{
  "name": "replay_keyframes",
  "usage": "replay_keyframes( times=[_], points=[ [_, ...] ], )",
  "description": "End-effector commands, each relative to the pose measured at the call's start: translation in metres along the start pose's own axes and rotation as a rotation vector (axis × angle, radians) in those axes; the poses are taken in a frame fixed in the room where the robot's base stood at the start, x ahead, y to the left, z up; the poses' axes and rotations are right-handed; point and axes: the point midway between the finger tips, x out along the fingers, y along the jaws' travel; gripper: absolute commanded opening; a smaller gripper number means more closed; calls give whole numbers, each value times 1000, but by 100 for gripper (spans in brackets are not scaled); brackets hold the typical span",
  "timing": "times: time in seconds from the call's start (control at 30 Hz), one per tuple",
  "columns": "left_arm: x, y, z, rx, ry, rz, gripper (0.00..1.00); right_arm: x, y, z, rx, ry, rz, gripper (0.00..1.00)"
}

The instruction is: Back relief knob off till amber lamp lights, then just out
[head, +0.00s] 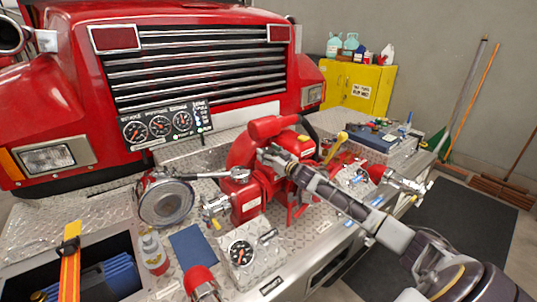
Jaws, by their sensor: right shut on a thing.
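The red pump (243,196) stands on the tread-plate bumper. My right gripper (268,157) reaches in from the lower right and is shut at the upper part of the pump. The part in its jaws appears to be the relief knob, mostly hidden by the fingers. A gauge panel (160,127) with several round dials stands behind the pump to the left. Small lamps show at its right end (201,112); I cannot tell whether an amber one is lit. My left gripper is not in view.
A yellow lever (336,147) rises behind my right arm. An open bin (112,246) is lower left.

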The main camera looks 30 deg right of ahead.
Motion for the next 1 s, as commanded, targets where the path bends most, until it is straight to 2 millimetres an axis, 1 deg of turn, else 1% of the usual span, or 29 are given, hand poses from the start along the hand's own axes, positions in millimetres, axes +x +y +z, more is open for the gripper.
replay_keyframes(
  times=[0.07,0.6,1.0],
  points=[
    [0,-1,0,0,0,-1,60,0,0,0,0,0,0,34],
    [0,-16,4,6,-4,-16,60,1,-3,0,4,4,61,34],
    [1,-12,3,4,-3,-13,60,1,-4,-2,3,6,130,34]
  ],
)
